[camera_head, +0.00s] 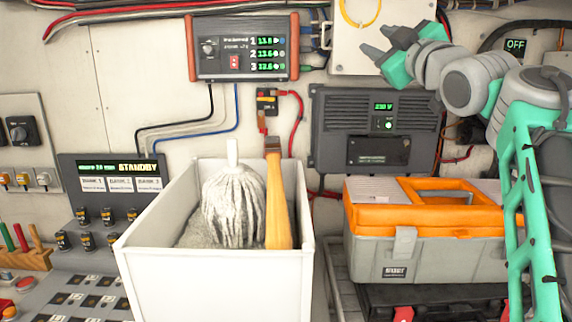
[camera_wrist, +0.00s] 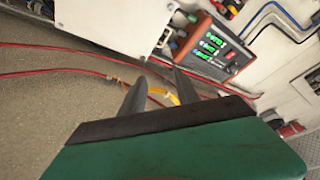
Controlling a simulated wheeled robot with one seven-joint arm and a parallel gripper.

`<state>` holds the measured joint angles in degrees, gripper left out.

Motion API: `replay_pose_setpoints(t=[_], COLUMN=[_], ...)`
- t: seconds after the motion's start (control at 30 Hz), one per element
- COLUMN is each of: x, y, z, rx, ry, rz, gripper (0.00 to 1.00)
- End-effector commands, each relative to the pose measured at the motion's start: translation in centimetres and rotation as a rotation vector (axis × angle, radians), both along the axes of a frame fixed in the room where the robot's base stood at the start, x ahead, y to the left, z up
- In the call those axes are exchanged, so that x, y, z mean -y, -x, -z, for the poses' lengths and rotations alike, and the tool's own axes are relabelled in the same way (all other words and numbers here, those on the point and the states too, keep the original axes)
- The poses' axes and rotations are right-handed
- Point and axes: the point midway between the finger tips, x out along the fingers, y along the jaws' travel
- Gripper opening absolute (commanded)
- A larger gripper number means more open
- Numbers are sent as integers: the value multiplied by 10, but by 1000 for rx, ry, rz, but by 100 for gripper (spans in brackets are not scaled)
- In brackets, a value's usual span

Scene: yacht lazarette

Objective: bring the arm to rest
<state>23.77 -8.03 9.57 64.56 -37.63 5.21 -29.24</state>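My green and grey arm (camera_head: 480,85) is bent, rising along the right edge and reaching left at the top. A yellow cable loop (camera_head: 360,12) hangs on the white box (camera_head: 372,45) beyond the fingers.
A white bin (camera_head: 215,285) holds a mop head (camera_head: 235,205) and a wooden-handled tool (camera_head: 278,200). An orange and grey toolbox (camera_head: 440,250) stands below the arm. A charger panel (camera_head: 245,48) and a grey inverter (camera_head: 340,130) are on the wall; red cables (camera_wrist: 60,48) run nearby.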

Motion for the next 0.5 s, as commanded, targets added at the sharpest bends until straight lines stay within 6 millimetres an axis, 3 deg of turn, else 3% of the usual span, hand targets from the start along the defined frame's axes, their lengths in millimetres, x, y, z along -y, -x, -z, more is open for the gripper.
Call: replay_pose_setpoints(t=[0.27,0.37,0.5], x=[-3,-3,-6], y=[-11,-13,-12], z=[64,97,156], rx=[-165,-247,-390], ry=[-91,-134,-202], rz=[23,40,70], gripper=[38,38,38])
